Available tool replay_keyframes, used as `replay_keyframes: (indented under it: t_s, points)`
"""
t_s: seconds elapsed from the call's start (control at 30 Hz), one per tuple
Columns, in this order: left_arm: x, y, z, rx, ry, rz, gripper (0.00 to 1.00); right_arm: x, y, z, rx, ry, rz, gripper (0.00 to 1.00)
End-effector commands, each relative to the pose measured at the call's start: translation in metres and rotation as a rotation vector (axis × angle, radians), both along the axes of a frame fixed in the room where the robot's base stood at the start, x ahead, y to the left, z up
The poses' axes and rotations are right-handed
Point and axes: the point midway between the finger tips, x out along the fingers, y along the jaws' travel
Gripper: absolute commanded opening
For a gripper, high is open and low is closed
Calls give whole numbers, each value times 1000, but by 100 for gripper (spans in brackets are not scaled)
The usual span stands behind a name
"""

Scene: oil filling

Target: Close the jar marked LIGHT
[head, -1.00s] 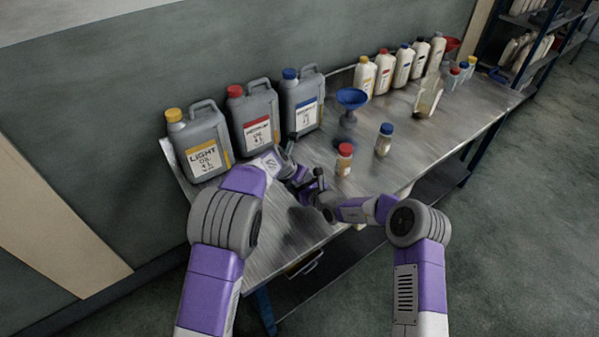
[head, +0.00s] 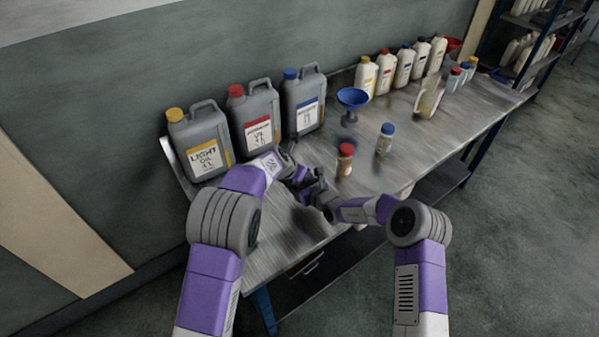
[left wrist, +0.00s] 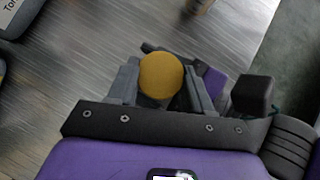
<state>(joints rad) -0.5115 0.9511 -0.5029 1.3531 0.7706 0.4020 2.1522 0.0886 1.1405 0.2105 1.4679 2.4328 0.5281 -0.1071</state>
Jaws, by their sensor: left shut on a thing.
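A round yellow cap (left wrist: 160,75) sits between the two fingers of my left gripper (left wrist: 158,82) in the left wrist view, and the gripper is shut on it. The jar body below the cap is hidden, so I cannot read its label or tell how the cap sits. In the head view my left gripper (head: 305,177) is over the near left part of the table. My right gripper (head: 322,194) is close beside it, coming from the right. Its fingers are too small and covered to tell whether they are open or shut.
Grey canisters with yellow (head: 200,140), red (head: 256,115) and blue (head: 303,100) caps stand along the wall. A blue funnel (head: 352,98), a red-capped jar (head: 345,161) and a blue-capped jar (head: 385,140) stand right of my grippers. White bottles (head: 385,72) line the back.

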Motion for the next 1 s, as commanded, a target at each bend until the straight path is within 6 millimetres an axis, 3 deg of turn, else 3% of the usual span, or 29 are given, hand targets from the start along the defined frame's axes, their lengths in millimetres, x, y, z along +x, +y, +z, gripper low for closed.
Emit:
replay_keyframes:
  t_s: [0.03, 0.93, 0.97, 1.0]
  points:
    - [-8, -6, -11, 0, 27, -17, 22, 3, 2, 8, 6, -18, 1, 9]
    - [-8, -5, -18, 1, 27, -18, 22, 2, 5, 9, 4, -22, 8, 9]
    - [-8, -5, -18, 1, 27, -18, 52, 2, 5, 9, 4, -22, 8, 9]
    - [-8, -5, -18, 1, 26, -17, 58, 2, 5, 9, 4, -22, 8, 9]
